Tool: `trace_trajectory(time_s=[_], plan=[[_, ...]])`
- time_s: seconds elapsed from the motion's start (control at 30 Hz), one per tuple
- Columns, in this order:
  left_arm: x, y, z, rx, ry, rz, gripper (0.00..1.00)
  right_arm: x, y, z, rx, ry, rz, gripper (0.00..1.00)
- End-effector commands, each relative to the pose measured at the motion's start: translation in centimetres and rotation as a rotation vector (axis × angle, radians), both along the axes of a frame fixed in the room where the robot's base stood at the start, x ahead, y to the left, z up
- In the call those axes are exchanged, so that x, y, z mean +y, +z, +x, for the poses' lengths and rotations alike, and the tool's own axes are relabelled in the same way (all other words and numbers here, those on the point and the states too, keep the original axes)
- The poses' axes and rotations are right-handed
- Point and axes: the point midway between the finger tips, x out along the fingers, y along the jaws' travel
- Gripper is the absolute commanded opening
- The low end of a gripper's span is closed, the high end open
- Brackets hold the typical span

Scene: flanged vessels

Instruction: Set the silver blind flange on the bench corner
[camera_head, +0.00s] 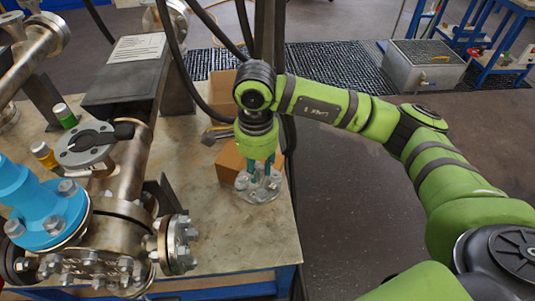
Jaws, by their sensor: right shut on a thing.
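The silver blind flange (257,190) is a round metal disc with bolts around it, at the right side of the bench top (235,235), close to the bench's right edge. My right gripper (258,176) points down from above and is shut on the flange. The flange looks level and is at or very near the bench surface; I cannot tell whether it touches. The gripper fingers hide part of its middle. My left gripper does not show.
Steel vessel piping with a bolted flange (178,245) and a blue flanged pipe (45,215) fill the bench's left side. Cardboard boxes (230,163) stand just behind the flange. Dark hoses (172,45) hang behind. Bench surface in front of the flange is clear.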

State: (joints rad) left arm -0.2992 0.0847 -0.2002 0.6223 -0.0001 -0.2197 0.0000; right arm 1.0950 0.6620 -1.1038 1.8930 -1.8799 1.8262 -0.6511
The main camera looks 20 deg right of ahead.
Motion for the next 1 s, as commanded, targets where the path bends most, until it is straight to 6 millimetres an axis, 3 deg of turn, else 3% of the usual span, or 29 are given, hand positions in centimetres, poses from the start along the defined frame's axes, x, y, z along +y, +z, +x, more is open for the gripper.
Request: trace_trajectory(time_s=[0.6, 0.8, 1.0], plan=[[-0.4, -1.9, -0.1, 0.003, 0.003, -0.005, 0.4, 1.9, -14.0, 0.0, -0.002, -1.267, 0.003, 0.0], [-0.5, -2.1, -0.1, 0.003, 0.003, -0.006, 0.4, 2.2, -16.4, -0.4, -0.004, -1.495, 0.006, 0.0], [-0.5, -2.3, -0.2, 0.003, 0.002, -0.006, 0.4, 2.2, -17.3, -0.5, -0.007, -1.571, 0.008, 0.0]])
